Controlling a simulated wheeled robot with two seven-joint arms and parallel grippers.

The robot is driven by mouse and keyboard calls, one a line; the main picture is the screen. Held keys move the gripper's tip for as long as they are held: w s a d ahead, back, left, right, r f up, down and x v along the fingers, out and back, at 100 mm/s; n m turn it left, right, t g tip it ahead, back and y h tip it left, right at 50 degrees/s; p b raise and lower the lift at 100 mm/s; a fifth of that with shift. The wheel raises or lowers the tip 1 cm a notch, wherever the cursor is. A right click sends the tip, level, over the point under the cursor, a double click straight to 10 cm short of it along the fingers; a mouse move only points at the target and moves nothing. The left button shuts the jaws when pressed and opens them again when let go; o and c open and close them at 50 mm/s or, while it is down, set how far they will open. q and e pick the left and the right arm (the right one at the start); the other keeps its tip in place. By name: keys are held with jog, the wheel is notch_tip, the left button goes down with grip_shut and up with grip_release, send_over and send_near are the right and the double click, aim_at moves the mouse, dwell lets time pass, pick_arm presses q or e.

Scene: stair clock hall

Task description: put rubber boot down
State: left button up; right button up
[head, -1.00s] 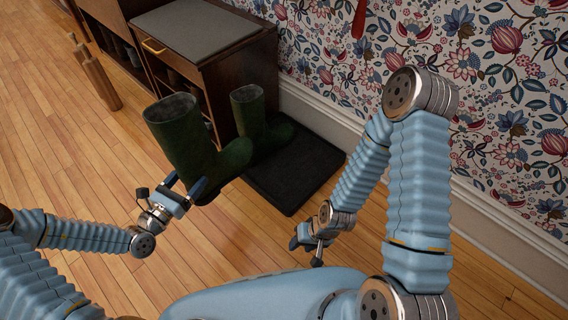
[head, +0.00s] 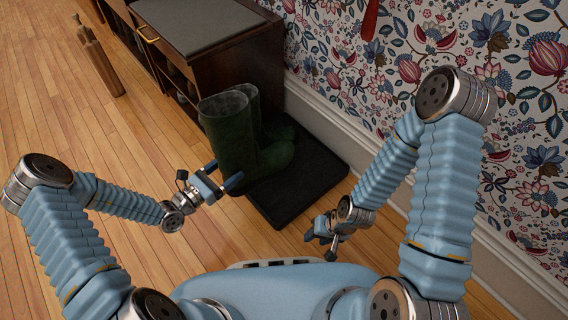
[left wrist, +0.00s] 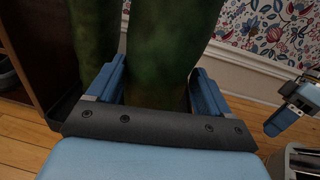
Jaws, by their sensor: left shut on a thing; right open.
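The dark green rubber boot (head: 233,142) is upright in the head view, and my left gripper (head: 222,180) is shut on its lower shaft. In the left wrist view the green boot (left wrist: 160,50) fills the space between the blue fingers. A second green boot (head: 255,103) stands behind it, mostly hidden. The held boot overlaps the left part of the black mat (head: 318,178); I cannot tell whether its sole touches the mat. My right gripper (head: 325,232) is open and empty, low near the mat's front right.
A dark wooden cabinet (head: 235,66) with a grey top stands behind the boots. The floral wall with its white baseboard (head: 335,122) runs along the right. The wooden floor at left (head: 60,110) is clear.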

aim_at(276, 176)
pick_arm(q)
jog(key=d+f, duration=0.1)
jog(key=d, duration=0.1)
jog(key=w+d+f+b, duration=0.1)
jog(key=d, duration=0.2)
jog(key=w+d+f, duration=0.1)
jog(key=d, duration=0.2)
jog(key=shift+d+f+b, duration=0.1)
jog(key=shift+f+b, duration=0.25)
jog(key=d+f, duration=0.1)
jog(key=f, duration=0.1)
jog(key=w+d+f+b, duration=0.1)
jog(key=d+f, duration=0.1)
jog(key=shift+d, duration=0.15)
jog(key=shift+w+d+f+b, duration=0.25)
jog(key=shift+d+f+b, duration=0.15)
jog(key=shift+d+f, duration=0.15)
jog(key=f, duration=0.2)
jog(key=f+b, duration=0.1)
jog(key=shift+d+f, duration=0.2)
jog(key=shift+f, duration=0.2)
jog(key=o, duration=1.7)
jog(key=shift+c, duration=0.2)
jog(key=p+v, duration=0.1)
jog(key=v, duration=1.1)
jog(key=shift+p, duration=0.4)
